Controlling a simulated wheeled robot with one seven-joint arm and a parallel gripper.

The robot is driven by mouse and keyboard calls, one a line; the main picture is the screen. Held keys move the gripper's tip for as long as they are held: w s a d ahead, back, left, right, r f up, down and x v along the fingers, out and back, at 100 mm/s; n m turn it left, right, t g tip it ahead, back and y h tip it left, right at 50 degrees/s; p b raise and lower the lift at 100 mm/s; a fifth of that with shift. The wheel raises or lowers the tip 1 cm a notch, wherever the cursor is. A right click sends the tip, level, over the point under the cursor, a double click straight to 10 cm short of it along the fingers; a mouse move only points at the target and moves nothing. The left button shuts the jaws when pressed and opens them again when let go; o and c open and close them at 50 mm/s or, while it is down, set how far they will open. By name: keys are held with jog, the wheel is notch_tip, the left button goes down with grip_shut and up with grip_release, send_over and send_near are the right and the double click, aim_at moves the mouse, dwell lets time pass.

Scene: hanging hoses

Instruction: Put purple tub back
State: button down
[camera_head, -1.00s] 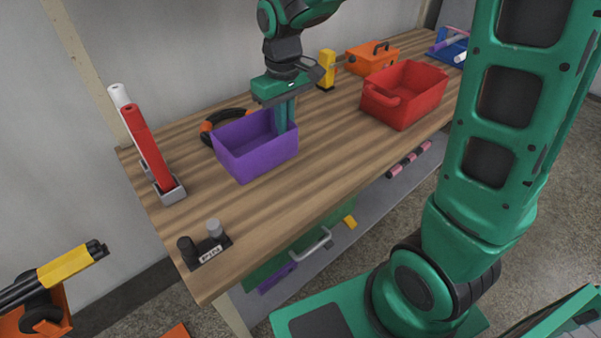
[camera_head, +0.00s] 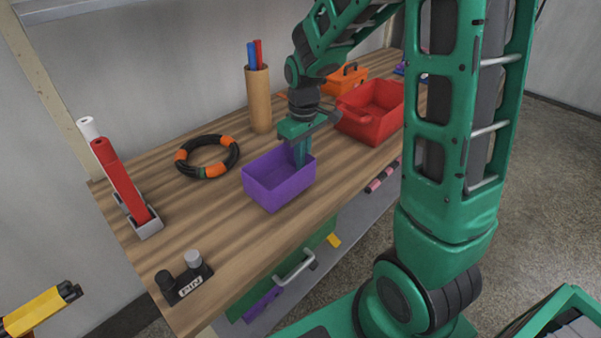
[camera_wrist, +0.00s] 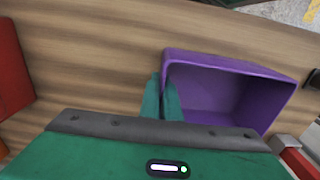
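The purple tub (camera_head: 268,190) is an open box over the front middle of the wooden bench, upright, between the black-and-orange hose ring and the red tub. My gripper (camera_head: 300,158) points down at its right wall. In the wrist view, the fingers (camera_wrist: 161,82) straddle the near-left wall of the purple tub (camera_wrist: 228,64), close together with the wall between them. The tub looks empty. I cannot tell whether its base touches the bench.
The red tub (camera_head: 372,128) stands right of my gripper, with an orange toolbox (camera_head: 347,78) behind. A hose ring (camera_head: 207,157), a cardboard tube holder (camera_head: 259,98), a grey rack with a red roll (camera_head: 120,180) and a small black stand (camera_head: 183,277) are also on the bench (camera_head: 225,215).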

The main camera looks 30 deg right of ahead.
jog(key=shift+f, duration=1.9)
jog(key=shift+f, duration=0.1)
jog(key=c, duration=2)
grip_release()
notch_tip(320, 180, up, 12)
jog(key=shift+r, duration=0.1)
jog(key=s+d+m, duration=0.5)
jog(key=s, duration=0.7)
jog(key=s+d+r+m, duration=0.1)
jog(key=s+d+m, duration=0.3)
jog(key=s, duration=0.9)
jog(key=shift+s+d+m, duration=0.2)
jog(key=shift+d+m, duration=0.15)
jog(key=shift+m, duration=0.15)
